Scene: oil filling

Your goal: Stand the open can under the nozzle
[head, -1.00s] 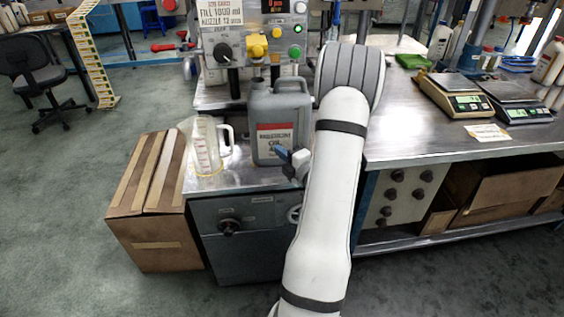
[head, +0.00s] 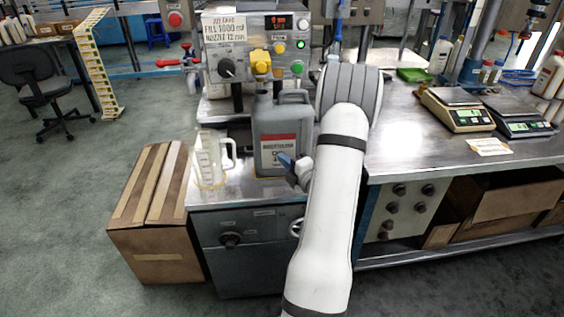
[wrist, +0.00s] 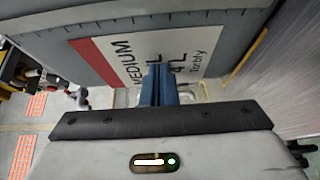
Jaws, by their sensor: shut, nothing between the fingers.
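The grey can (head: 294,118) has a red and white label and stands upright on the metal bench, right in front of the filling machine. Its neck is at the upper left, below the machine's yellow knob. The nozzle cannot be made out clearly, so I cannot tell whether the neck is exactly under it. My gripper (head: 284,159) is shut and empty, its blue fingers in front of the can's label. In the wrist view the shut fingers (wrist: 160,82) point at the label of the can (wrist: 190,22); whether they touch it I cannot tell.
A clear measuring jug (head: 209,163) stands left of the can. The filling machine (head: 233,52) is behind. A cardboard box (head: 155,235) stands on the floor at left.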

